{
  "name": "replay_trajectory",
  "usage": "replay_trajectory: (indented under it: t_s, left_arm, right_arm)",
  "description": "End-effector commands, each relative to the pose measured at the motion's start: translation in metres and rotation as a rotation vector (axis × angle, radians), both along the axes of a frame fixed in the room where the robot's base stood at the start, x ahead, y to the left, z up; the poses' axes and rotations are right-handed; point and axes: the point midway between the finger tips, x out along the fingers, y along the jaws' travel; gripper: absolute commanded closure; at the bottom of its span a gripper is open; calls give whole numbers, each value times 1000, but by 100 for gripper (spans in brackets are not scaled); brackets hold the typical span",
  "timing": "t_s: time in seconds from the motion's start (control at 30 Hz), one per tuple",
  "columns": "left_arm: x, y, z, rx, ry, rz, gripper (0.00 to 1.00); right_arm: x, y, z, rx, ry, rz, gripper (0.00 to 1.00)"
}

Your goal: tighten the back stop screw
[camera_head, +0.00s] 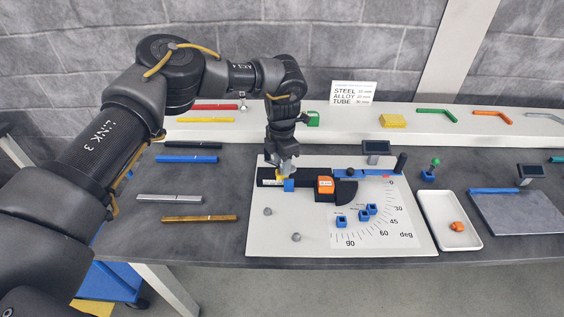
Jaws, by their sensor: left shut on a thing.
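The bending fixture stands on a white board (335,240) on the dark bench. Its black rail (267,175) runs along the left, with a blue back stop block (289,185) on it. My left gripper (284,172) points down over this block and is shut on the back stop screw, which its fingers mostly hide. How tight the screw sits cannot be seen. To the right are an orange block (325,185), a dark round die (346,190) and a blue lever (362,173) with a black handle (401,162). My right gripper is not in view.
A white tray (449,222) holds an orange piece (458,226). Several coloured strips, including a blue strip (187,159), lie at left. A shelf (230,132) with a sign (352,93) stands behind.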

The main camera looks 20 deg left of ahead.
Motion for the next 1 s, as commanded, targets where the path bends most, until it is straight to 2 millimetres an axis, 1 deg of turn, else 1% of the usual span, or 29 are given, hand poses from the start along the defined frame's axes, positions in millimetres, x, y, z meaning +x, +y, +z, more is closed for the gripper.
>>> replay_trajectory:
  t_s: [0.2, 0.5, 0.73, 1.0]
  left_arm:
    - [2, 0, 2, -1, -6, -192, 81]
    - [2, 0, 2, 0, -6, -391, 81]
    - [2, 0, 2, -1, -6, -474, 81]
    - [2, 0, 2, 0, -5, -504, 81]
  right_arm:
    - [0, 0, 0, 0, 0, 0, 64]
    - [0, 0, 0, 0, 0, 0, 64]
    - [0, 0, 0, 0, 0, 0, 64]
    - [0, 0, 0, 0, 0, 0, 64]
